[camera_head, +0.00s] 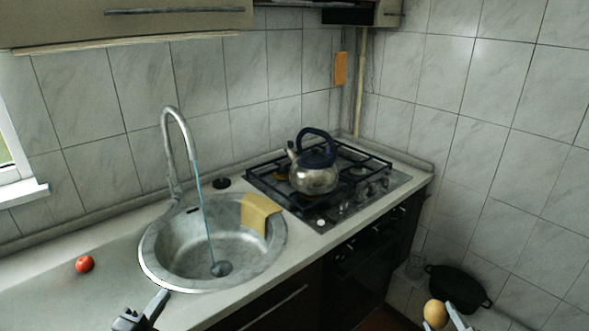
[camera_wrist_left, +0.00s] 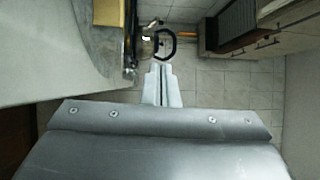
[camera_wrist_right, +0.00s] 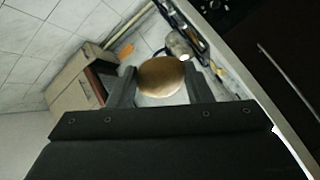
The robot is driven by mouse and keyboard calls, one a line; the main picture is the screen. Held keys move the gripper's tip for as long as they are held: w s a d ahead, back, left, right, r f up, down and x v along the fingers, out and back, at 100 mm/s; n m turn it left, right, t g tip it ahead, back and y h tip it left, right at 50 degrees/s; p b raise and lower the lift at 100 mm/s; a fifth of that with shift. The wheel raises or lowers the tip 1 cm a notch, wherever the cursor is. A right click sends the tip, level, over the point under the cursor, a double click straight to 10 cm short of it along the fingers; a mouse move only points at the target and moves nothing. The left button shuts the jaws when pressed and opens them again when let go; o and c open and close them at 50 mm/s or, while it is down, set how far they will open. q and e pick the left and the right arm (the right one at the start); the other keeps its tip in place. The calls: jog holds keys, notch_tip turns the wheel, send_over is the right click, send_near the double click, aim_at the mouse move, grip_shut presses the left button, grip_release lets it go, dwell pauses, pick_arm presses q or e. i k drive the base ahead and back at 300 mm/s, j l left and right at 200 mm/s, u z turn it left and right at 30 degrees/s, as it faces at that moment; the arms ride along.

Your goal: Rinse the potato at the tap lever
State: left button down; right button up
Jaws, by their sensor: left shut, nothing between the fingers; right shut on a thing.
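The potato (camera_head: 435,314) is brown and round, low at the right in the head view. My right gripper (camera_head: 452,318) is shut on it, right of the counter and away from the sink; the right wrist view shows the potato (camera_wrist_right: 160,77) between the fingers. The tap (camera_head: 170,150) is a tall curved spout at the back of the round sink (camera_head: 150,262). A thin blue stream of water (camera_head: 203,205) falls from it into the basin. The lever itself is not clear. My left gripper (camera_head: 160,299) is shut and empty in front of the sink's near rim.
A red tomato-like item (camera_head: 84,264) lies on the counter left of the sink. A yellow cloth (camera_head: 258,212) hangs over the sink's right rim. A kettle (camera_head: 314,177) stands on the gas hob (camera_head: 345,205). A black pot (camera_head: 458,285) is low at the right.

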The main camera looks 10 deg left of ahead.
aim_at(169, 182)
jog(key=i+j, duration=0.85)
jog(key=j, duration=0.1)
